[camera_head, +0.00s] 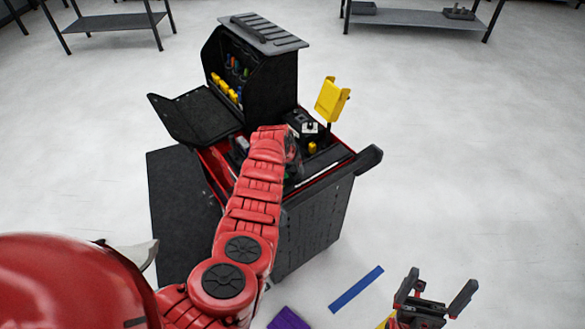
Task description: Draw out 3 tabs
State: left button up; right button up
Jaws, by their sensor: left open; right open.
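My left arm reaches over the black tool cart (318,215), and its gripper (292,160) is down at the cart's open top, mostly hidden by the arm; what lies between its fingers is not visible. My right gripper (436,290) is open and empty at the lower right, above the floor and apart from the cart. A blue strip (356,289) and a purple piece (288,319) show low in front of the cart, the purple one cut by the frame edge. I cannot tell whether these are the tabs.
The cart has a raised black cabinet (285,88) with yellow and coloured tools, a lowered side flap (190,115), and a yellow holder (331,98) standing up. A black handle (368,160) sticks out at right. Grey shelves (415,17) stand far back. Floor at right is clear.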

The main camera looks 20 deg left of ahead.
pick_arm(q)
jog(key=shift+w+d+f, duration=0.1)
jog(key=shift+w+f, duration=0.1)
jog(key=shift+f, duration=0.15)
grip_shut()
dwell(0.3)
dwell(1.1)
